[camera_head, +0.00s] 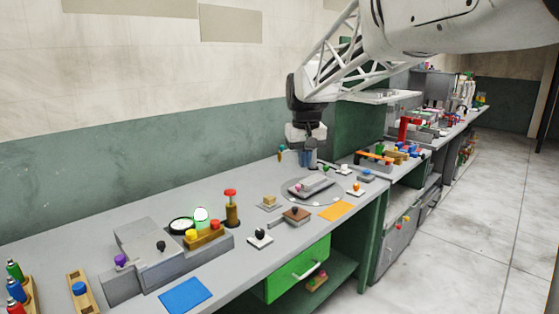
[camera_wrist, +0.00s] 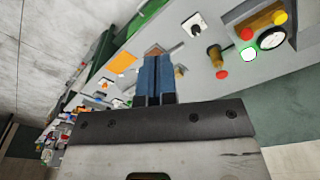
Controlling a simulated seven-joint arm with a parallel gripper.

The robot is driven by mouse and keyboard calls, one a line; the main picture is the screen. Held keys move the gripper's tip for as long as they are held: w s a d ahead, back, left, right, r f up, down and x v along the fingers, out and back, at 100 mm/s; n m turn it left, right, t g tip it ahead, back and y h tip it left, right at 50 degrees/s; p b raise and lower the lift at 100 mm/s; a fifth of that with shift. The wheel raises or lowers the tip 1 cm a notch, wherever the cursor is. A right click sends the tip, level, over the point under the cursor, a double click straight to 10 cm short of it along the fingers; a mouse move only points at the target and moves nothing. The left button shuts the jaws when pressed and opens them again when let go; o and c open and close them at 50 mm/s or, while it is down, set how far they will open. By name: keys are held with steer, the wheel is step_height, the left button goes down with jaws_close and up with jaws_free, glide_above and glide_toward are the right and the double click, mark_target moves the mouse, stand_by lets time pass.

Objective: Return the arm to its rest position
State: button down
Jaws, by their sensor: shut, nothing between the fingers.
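My gripper (camera_head: 313,166) hangs over the back part of the grey bench in the head view, its fingers pointing down, near a grey round-edged plate with small parts (camera_head: 310,188). In the wrist view the two blue fingers of my gripper (camera_wrist: 155,65) are side by side and shut, with nothing held. My white arm (camera_head: 440,25) reaches in from the upper right. Whether the fingertips touch anything is hard to tell, but they look clear of the bench.
The grey bench (camera_head: 110,236) carries a control box (camera_head: 160,255), a red-topped post (camera_head: 231,208), a blue mat (camera_head: 185,295) and an orange mat (camera_head: 335,211). Crowded benches continue at right; the floor (camera_head: 470,230) is clear.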

steer(key=s+d+f, duration=0.1)
steer(key=s+d, duration=0.2)
steer(key=s, duration=0.4)
steer(key=s+d+f+m, duration=0.1)
steer(key=s+d, duration=0.1)
steer(key=s, duration=0.4)
steer(key=s+d+f, duration=0.1)
steer(key=s+d, duration=0.2)
steer(key=s, duration=0.4)
steer(key=s+d+f, duration=0.1)
steer(key=s+f, duration=0.2)
steer(key=s, duration=0.3)
steer(key=s+d+f+m+t, duration=0.1)
steer(key=s+f, duration=0.3)
steer(key=s, duration=0.3)
steer(key=s+d+f, duration=0.2)
steer(key=s+f, duration=0.1)
steer(key=s, duration=0.4)
steer(key=shift+s+f+m+t, duration=0.15)
steer(key=shift+f+m+t, duration=0.15)
steer(key=c, duration=1.8)
jaws_free()
